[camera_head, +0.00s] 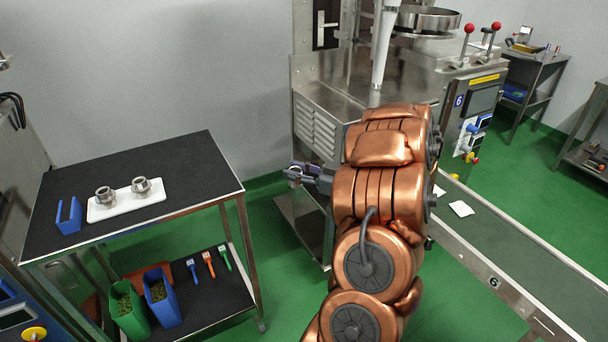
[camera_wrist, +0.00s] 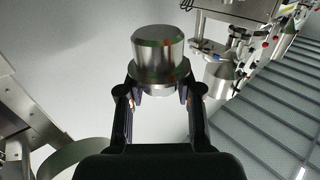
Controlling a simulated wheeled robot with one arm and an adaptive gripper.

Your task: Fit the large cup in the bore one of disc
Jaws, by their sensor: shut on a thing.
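My gripper (camera_head: 298,172) is out to the left of my arm, between the table and the steel machine. In the wrist view my gripper (camera_wrist: 158,94) is shut on a shiny steel cup (camera_wrist: 158,55), a wide cylinder with a flange below it. The cup sits between both fingers, clear of any surface. In the head view it is small and mostly hidden by the fingers. I cannot make out the disc or its bores for sure; a curved metal rim (camera_wrist: 72,152) shows at lower left in the wrist view.
A dark-topped table (camera_head: 150,230) stands at left. It bears a white tray (camera_head: 126,208) with two steel fittings and a blue holder (camera_head: 68,215). Bins and brushes lie on its lower shelf. The steel machine (camera_head: 335,100) carries a round pan (camera_head: 428,19); a conveyor (camera_head: 520,265) runs at right.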

